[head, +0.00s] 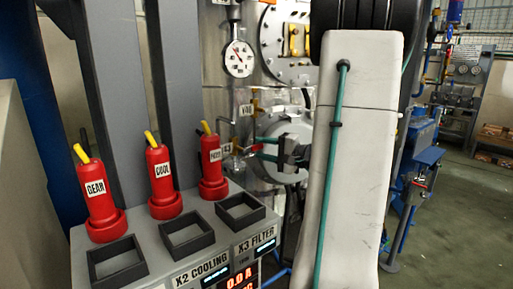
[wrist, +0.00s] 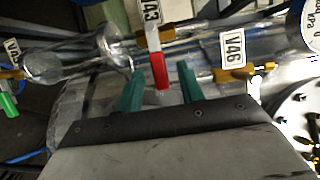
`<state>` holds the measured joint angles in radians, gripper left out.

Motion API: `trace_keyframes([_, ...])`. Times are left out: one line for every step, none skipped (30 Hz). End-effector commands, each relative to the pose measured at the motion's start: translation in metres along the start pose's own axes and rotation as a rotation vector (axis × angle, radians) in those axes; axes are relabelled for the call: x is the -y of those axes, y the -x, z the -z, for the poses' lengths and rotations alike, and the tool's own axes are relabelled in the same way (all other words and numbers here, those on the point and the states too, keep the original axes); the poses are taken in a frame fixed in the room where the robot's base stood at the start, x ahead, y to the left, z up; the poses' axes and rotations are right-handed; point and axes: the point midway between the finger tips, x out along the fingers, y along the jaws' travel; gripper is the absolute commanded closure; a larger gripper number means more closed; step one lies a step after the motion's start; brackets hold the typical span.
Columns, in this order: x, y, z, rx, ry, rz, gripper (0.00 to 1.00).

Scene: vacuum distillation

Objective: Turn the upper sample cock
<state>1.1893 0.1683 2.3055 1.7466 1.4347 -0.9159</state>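In the wrist view a cock with a red handle (wrist: 158,72) and a tag reading 43 (wrist: 151,12) lies between the two green fingers of my gripper (wrist: 160,84). A gap shows on each side of the handle, so my gripper is open around it. The head view shows my gripper (head: 257,148) from the side, beside the steel vessel, with the red handle (head: 238,149) just left of the fingertips. A brass fitting tagged V46 (wrist: 232,48) is right of the fingers; its tag also shows in the head view (head: 246,110). Which cock is the upper one, I cannot tell.
A glass cylinder (wrist: 75,58) and a green-handled valve (wrist: 8,104) are at the left in the wrist view. A dial gauge (head: 238,58) hangs above the cocks. A console with red plugs (head: 164,190) stands at the left. Open floor (head: 465,220) lies at the right.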

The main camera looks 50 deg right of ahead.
Motion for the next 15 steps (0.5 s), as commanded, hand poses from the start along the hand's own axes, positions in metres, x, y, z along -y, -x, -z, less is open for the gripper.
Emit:
trace_keyframes([0.000,-0.008,-0.001,0.005,0.001,0.000,0.62])
trace_keyframes([0.000,-0.012,-0.001,0.004,0.001,0.000,0.62])
trace_keyframes([0.000,-0.016,0.000,0.003,0.000,0.000,0.62])
trace_keyframes([0.000,-0.018,0.000,0.002,0.000,0.000,0.62])
trace_keyframes([0.000,-0.021,0.000,0.002,0.000,-0.001,0.62])
trace_keyframes([0.000,-0.022,0.000,0.001,0.000,-0.001,0.62])
trace_keyframes([0.000,-0.024,0.000,0.001,0.000,-0.001,0.62])
trace_keyframes([0.000,-0.024,0.001,0.000,-0.001,-0.001,0.62])
trace_keyframes([0.000,-0.025,0.001,0.000,-0.001,-0.001,0.62])
trace_keyframes([0.000,-0.025,0.001,-0.001,-0.001,-0.001,0.62])
trace_keyframes([0.000,-0.025,0.001,-0.001,-0.001,-0.001,0.62])
trace_keyframes([0.000,-0.025,0.001,-0.002,-0.001,-0.001,0.62])
trace_keyframes([0.000,-0.025,0.001,-0.002,-0.001,-0.001,0.62])
trace_keyframes([0.000,-0.024,0.002,-0.003,-0.001,-0.001,0.62])
trace_keyframes([0.000,-0.024,0.002,-0.003,-0.001,-0.001,0.62])
